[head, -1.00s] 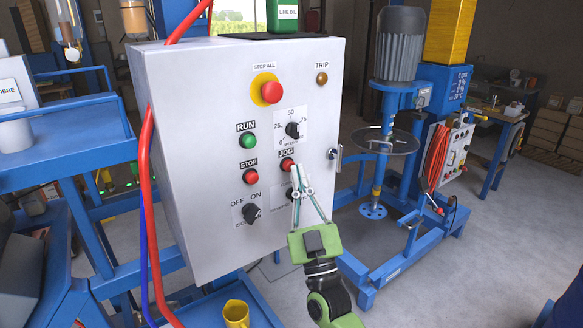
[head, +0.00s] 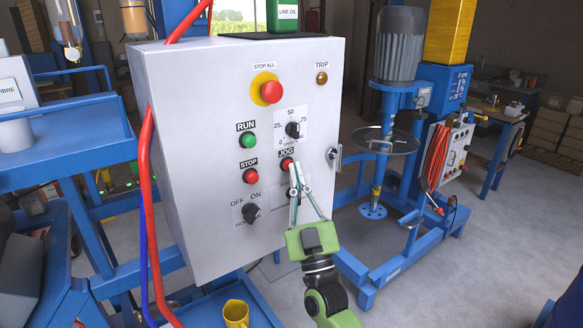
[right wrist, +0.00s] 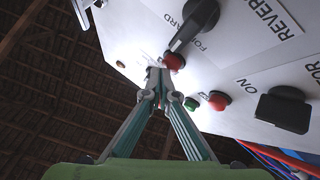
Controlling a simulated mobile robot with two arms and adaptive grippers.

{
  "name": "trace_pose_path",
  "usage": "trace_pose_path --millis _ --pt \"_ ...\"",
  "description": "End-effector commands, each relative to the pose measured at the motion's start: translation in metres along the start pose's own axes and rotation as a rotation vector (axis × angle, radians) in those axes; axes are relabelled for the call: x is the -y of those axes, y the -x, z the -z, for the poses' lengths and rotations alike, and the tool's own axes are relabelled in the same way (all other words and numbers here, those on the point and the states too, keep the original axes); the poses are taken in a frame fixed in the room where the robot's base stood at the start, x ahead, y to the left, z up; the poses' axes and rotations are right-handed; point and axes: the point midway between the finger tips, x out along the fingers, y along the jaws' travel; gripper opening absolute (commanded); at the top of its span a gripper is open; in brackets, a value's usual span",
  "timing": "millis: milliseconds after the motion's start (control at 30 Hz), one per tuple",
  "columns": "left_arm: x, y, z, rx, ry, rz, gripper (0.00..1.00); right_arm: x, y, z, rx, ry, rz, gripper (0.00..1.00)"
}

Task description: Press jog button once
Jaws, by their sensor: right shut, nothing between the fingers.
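The red jog button (head: 286,164) sits on the front of a light grey control panel (head: 220,75), just below a JOG label. My right gripper (head: 295,166) is shut and empty. Its fingertips are at the right edge of the jog button in the head view. In the right wrist view the shut fingertips (right wrist: 156,73) lie just beside the red jog button (right wrist: 173,61); I cannot tell if they touch it. The button's cap still shows. My left gripper is not in view.
Close by on the panel are the green run button (head: 248,140), the red stop button (head: 250,176), a speed dial (head: 293,129) and the OFF/ON switch (head: 251,212). The selector below JOG is partly hidden by my gripper. A large red stop button (head: 271,92) sits higher.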

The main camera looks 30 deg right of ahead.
Motion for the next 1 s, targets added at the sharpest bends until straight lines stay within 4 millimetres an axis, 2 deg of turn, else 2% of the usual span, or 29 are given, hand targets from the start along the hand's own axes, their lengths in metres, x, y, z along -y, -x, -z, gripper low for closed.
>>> trace_pose_path --millis 633,1000 --pt "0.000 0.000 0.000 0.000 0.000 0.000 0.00 0.002 -0.003 -0.002 0.000 0.000 0.000 0.00" --pt "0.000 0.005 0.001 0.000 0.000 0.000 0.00 -0.006 0.009 0.006 0.001 0.000 0.000 0.00"
